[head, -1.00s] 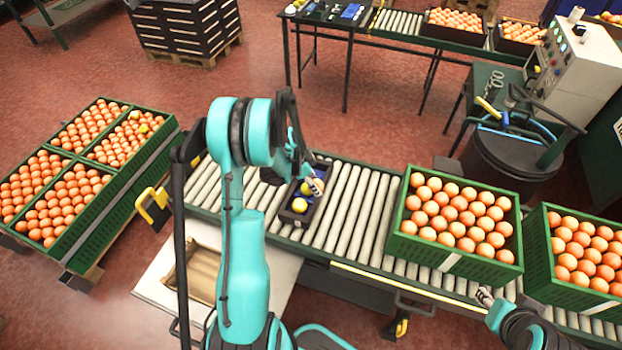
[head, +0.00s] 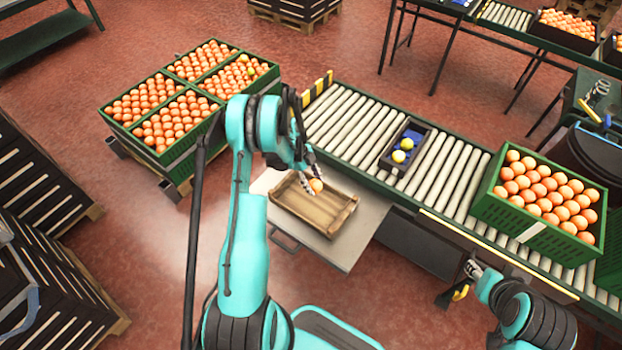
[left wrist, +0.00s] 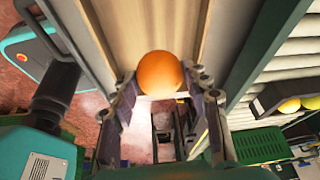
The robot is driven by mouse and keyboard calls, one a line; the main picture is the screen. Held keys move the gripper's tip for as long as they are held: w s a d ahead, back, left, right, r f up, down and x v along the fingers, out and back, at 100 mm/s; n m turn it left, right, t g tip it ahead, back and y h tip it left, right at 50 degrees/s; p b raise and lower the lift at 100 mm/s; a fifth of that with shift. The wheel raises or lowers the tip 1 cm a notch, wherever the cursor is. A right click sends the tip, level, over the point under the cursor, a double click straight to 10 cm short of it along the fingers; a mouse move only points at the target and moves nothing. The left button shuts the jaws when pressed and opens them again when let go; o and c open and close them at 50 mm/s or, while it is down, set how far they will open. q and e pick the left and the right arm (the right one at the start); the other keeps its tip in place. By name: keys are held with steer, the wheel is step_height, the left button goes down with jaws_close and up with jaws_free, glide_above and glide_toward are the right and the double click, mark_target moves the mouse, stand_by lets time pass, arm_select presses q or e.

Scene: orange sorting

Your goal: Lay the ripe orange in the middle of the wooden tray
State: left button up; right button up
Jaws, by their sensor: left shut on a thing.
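The ripe orange (head: 316,185) is between the fingers of my left gripper (head: 311,182), which is shut on it. The left wrist view shows the orange (left wrist: 160,74) with a finger on each side. The wooden tray (head: 345,222) is a shallow box on a pale shelf beside the conveyor. In the head view the orange appears over the tray's inside, toward its back edge. The wrist view shows tray boards (left wrist: 118,40) behind the orange; the gap between them is hard to judge. My right gripper (head: 472,268) is near the conveyor's front edge; its fingers are too small to read.
A green crate (head: 525,225) of oranges stands on the right. More green crates (head: 225,90) stand at the back left. Red floor is open left of the shelf (head: 350,262).

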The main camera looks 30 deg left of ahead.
arm_select(q)
steer(key=shift+s+a+f, duration=0.2)
steer(key=shift+s+a, duration=0.05)
steer(key=shift+s, duration=0.1)
steer(key=shift+f+b, duration=0.3)
steer(key=shift+f, duration=0.1)
step_height(320, 180, down, 5)
steer(key=b, duration=0.2)
steer(key=shift+b, duration=0.35)
steer(key=shift+f+b, duration=0.7)
steer(key=shift+f, duration=0.2)
steer(key=shift+f+b, duration=0.55)
steer(key=shift+f, duration=0.05)
steer(key=o, duration=1.7)
steer(key=shift+c, duration=0.2)
